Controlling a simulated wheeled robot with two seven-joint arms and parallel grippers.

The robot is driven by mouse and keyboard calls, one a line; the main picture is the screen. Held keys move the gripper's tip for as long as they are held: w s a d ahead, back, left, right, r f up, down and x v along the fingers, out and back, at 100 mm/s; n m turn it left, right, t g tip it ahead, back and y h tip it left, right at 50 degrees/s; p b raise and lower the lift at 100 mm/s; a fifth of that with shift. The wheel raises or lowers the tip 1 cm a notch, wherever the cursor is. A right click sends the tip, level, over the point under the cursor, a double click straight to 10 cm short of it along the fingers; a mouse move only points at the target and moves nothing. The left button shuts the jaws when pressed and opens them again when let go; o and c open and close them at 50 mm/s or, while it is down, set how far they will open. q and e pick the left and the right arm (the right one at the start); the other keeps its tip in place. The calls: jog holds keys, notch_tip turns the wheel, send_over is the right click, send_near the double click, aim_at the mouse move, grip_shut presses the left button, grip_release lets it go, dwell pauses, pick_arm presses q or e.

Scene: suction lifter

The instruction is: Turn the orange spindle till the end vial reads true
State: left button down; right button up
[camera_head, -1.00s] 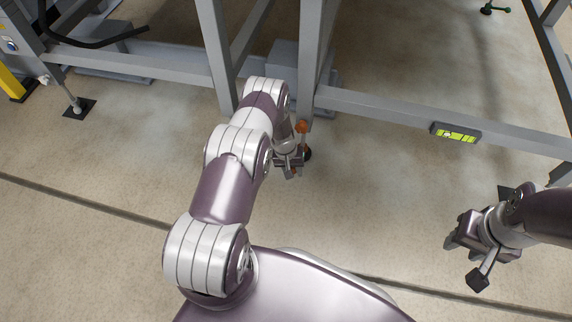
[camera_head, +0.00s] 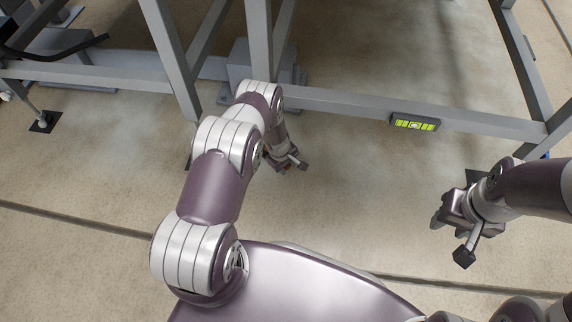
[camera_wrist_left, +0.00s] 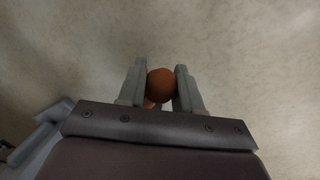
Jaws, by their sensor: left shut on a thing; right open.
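The orange spindle (camera_wrist_left: 160,85) shows in the left wrist view as a round orange knob between my left gripper's two fingers. My left gripper (camera_wrist_left: 160,80) is shut on it. In the head view my left gripper (camera_head: 285,163) is low beside the grey frame, and my arm and hand hide the spindle there. The end vial (camera_head: 415,123) is a yellow-green level in a dark housing on the frame's front rail. A pale bubble appears near its middle, too small to read exactly. My right gripper (camera_head: 440,212) is open and empty at the right, clear of the frame.
The grey steel frame's front rail (camera_head: 350,105) runs across the view, with uprights at left and right. A foot on a black pad (camera_head: 45,122) stands at far left. Concrete floor (camera_head: 350,190) between my grippers is clear.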

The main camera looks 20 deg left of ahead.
pick_arm(q)
jog(key=shift+w+d, duration=0.15)
jog(key=shift+w, duration=0.05)
dwell(0.4)
jog(key=c, duration=0.8)
grip_release()
jog(key=r+p, duration=0.2)
jog(key=r, duration=0.2)
jog(key=s+r+p, duration=0.1)
jog(key=r+p, duration=0.2)
jog(key=r, duration=0.1)
jog(key=s+a+r+p, duration=0.1)
jog(key=r+p, duration=0.2)
jog(key=r, duration=0.1)
jog(key=shift+s+r, duration=0.15)
jog(key=shift+r, duration=0.05)
